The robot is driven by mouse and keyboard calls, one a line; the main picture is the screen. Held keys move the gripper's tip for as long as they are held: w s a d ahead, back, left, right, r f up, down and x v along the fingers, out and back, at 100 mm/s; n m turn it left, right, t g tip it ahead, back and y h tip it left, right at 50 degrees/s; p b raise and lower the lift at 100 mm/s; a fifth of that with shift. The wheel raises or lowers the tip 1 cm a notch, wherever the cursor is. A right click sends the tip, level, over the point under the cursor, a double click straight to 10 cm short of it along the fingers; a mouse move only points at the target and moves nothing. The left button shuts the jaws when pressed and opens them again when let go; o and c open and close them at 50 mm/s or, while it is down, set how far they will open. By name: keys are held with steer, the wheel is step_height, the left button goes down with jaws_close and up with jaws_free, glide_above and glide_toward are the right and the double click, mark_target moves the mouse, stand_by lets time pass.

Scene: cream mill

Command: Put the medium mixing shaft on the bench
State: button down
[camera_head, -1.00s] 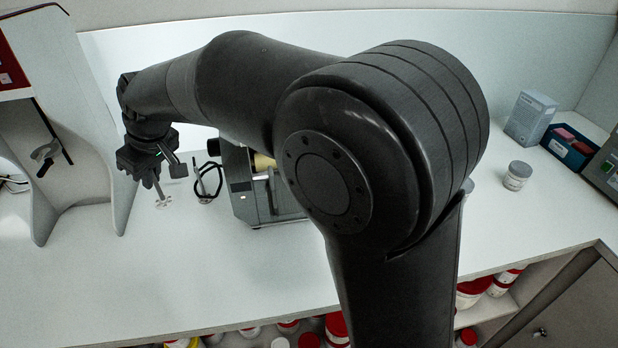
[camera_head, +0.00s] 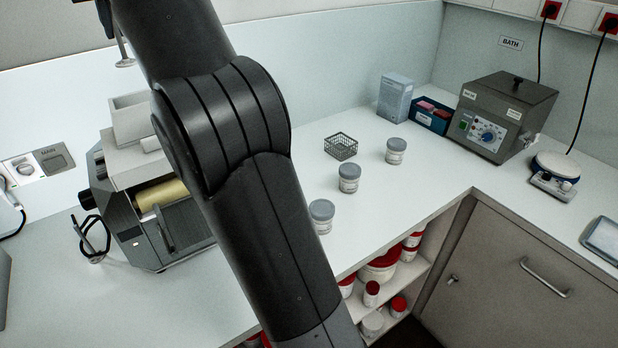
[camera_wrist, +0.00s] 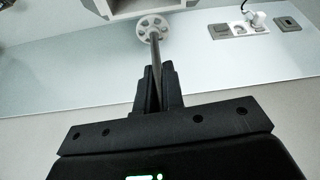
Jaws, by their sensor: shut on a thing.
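My gripper (camera_wrist: 158,88) is shut on a thin grey mixing shaft (camera_wrist: 155,52) with a round, holed disc at its far end. The lower end of this shaft and its disc also show in the head view (camera_head: 124,62), high at the top left, clear of the bench (camera_head: 190,310). I cannot tell from the frames whether this shaft is the medium one. Another small shaft-like piece (camera_head: 97,259) stands on the bench at the left, beside a black cable loop.
A grey mill (camera_head: 195,222) with a yellow roller stands behind my arm. The bench front at left is clear.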

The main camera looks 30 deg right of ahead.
steer(key=s+d+f+m+h, duration=0.2)
steer(key=d+f+m, duration=0.3)
steer(key=d, duration=0.8)
steer(key=s+d+f+m+h, duration=0.1)
steer(key=d+f+m, duration=0.3)
steer(key=d+f, duration=0.55)
steer(key=s+d+f+m+g+h, duration=0.2)
steer(key=s+d+f+m+g, duration=0.4)
steer(key=s+d+f+m, duration=1.1)
steer(key=shift+w+a+f+n, duration=0.35)
steer(key=shift+w+a+f, duration=0.4)
steer(key=shift+w+f, duration=1.25)
steer(key=shift+w+a+f+n, duration=0.3)
steer(key=shift+w+a+f, duration=0.5)
steer(key=shift+w+f, duration=1.15)
steer(key=shift+w+a+f+n, duration=0.35)
steer(key=shift+w+a+f, duration=0.4)
steer(key=shift+w+f, duration=1.2)
steer(key=shift+f, duration=0.15)
